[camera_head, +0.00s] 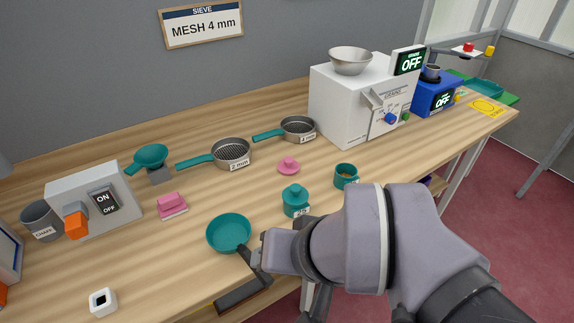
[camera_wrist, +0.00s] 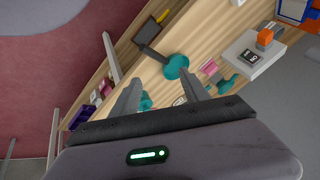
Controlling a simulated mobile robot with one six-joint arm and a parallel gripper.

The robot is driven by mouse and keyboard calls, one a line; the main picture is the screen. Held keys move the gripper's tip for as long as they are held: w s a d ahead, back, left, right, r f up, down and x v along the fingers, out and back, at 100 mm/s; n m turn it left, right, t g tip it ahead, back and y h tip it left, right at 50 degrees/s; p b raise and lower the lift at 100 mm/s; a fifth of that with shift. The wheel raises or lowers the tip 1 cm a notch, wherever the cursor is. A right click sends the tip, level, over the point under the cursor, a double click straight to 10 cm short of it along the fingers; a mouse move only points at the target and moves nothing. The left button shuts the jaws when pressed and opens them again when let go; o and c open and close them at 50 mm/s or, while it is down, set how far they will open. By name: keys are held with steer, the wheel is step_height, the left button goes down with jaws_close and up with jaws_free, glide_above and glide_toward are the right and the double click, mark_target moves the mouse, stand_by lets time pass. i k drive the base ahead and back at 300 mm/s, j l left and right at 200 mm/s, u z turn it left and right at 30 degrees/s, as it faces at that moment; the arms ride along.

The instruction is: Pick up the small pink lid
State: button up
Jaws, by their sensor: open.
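The small pink lid (camera_head: 288,166) lies on the wooden bench, knob up, in front of the two sieves. In the wrist view I cannot pick it out with certainty. My gripper (camera_head: 247,254) hangs over the front of the bench, beside the teal bowl in the picture and well apart from the lid. The wrist view shows my gripper (camera_wrist: 161,76) with its two fingers spread and nothing between them. My forearm covers part of the bench's front edge.
The white grinder (camera_head: 350,105) stands behind right. Bare wood surrounds the lid.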

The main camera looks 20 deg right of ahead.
mark_target(288, 166)
steer(key=i+l+u, duration=0.1)
steer(key=l, duration=0.2)
steer(key=i+l+u, duration=0.1)
steer(key=l, duration=0.25)
steer(key=i+l, duration=0.25)
steer(key=i+l+u, duration=0.15)
steer(key=l, duration=0.3)
